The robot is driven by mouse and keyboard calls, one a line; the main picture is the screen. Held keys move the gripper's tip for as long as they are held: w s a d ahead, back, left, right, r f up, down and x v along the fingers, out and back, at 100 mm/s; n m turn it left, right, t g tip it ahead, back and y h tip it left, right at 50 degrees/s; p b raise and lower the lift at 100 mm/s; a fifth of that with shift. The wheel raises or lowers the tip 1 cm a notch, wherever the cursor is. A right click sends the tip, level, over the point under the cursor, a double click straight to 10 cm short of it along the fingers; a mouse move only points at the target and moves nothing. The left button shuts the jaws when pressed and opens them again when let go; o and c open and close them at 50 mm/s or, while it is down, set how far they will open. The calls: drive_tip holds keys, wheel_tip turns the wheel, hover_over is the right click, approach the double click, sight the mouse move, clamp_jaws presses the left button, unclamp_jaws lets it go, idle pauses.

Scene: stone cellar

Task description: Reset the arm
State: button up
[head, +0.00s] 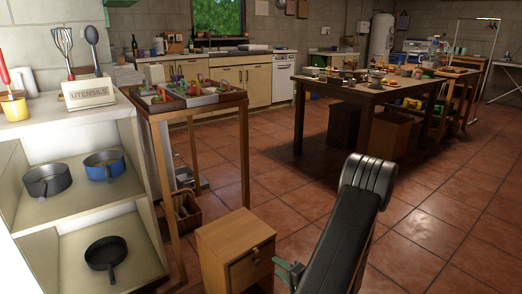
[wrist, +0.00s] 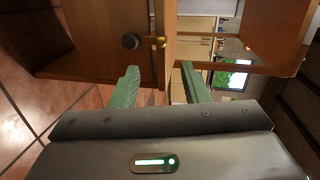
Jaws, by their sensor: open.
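My gripper (head: 289,272) shows at the bottom of the head view, with its green fingers at the right side of a small wooden cabinet (head: 222,236). My black arm (head: 345,225) slants down to it from the upper right. In the wrist view my gripper (wrist: 160,76) is open, with its two green fingers apart and nothing between them. I cannot tell whether a fingertip touches the cabinet.
A tall narrow table (head: 245,112) with small items stands behind the cabinet. A white shelf unit (head: 150,232) with pans and utensils is at left. A long dark table (head: 345,93) stands farther back. The tiled floor (head: 440,225) at right is clear.

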drive_tip(key=w+a+f+m+y+p, duration=0.1)
drive_tip(key=w+a+m+p, duration=0.1)
drive_tip(key=m, duration=0.3)
drive_tip(key=w+a+f+m+y+p, duration=0.1)
drive_tip(key=w+a+m+p, duration=0.1)
drive_tip(key=w+m+p, duration=0.2)
drive_tip(key=w+a+f+m+y+p, duration=0.1)
drive_tip(key=w+m+p, duration=0.2)
drive_tip(key=m, duration=0.3)
drive_tip(key=shift+w+a+f+m+g+y, duration=0.1)
drive_tip(key=shift+a+f+m+g+y, duration=0.1)
drive_tip(key=shift+a+m+g+y, duration=0.15)
idle(0.8)
idle(0.4)
